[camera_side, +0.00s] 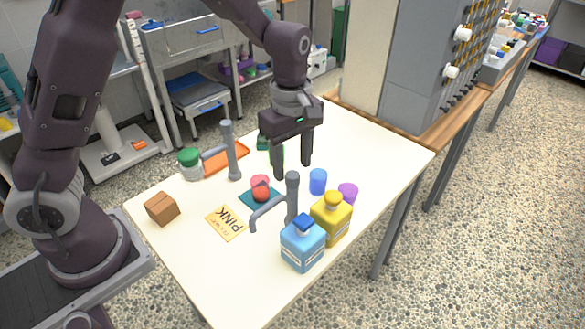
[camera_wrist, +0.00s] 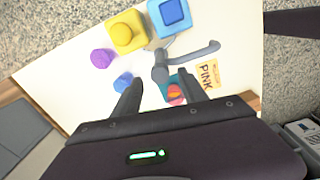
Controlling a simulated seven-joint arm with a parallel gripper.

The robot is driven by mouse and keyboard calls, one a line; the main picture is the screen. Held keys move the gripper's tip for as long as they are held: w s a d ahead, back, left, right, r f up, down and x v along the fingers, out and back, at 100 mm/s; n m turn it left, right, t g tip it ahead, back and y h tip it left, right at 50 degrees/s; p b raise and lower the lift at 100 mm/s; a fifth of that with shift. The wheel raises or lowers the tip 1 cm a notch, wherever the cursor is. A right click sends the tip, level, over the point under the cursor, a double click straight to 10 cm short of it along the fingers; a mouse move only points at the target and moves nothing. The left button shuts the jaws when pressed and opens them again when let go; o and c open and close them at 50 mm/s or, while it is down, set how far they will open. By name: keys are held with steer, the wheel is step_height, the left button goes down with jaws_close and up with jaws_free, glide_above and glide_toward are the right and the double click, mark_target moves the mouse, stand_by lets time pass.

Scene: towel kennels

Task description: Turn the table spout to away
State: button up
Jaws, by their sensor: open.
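Two grey spouts stand on the white table. The front spout (camera_side: 291,200) is an upright post whose curved arm reaches to the lower left in the side view. The rear spout (camera_side: 231,152) has a short arm pointing left beside an orange tray (camera_side: 228,158). My gripper (camera_side: 292,162) is open and empty, pointing down above the table, behind the front spout and apart from it. In the wrist view the front spout (camera_wrist: 160,62) stands beyond my open fingers (camera_wrist: 161,90), its arm reaching right. The rear spout is not visible there.
A blue bottle (camera_side: 302,246) and yellow bottle (camera_side: 332,222) stand close to the front spout. Near it are a blue cup (camera_side: 318,181), purple cup (camera_side: 348,192), red ball (camera_side: 261,194) on a teal mat, and PINK card (camera_side: 227,222). A brown box (camera_side: 162,208) sits left; the front-left table is clear.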

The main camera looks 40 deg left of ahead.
steer(key=shift+r, duration=2.5)
steer(key=s+a+r+m+t+h, duration=0.1)
steer(key=s+a+r+m+t, duration=0.1)
steer(key=s+r+m, duration=0.55)
steer(key=s+a+r+m+t+y, duration=0.1)
steer(key=s+a+r+m+t, duration=0.1)
steer(key=s+m, duration=0.7)
steer(key=s+r+t, duration=0.1)
steer(key=s, duration=0.5)
steer(key=shift+s, duration=0.15)
steer(key=shift+r, duration=0.1)
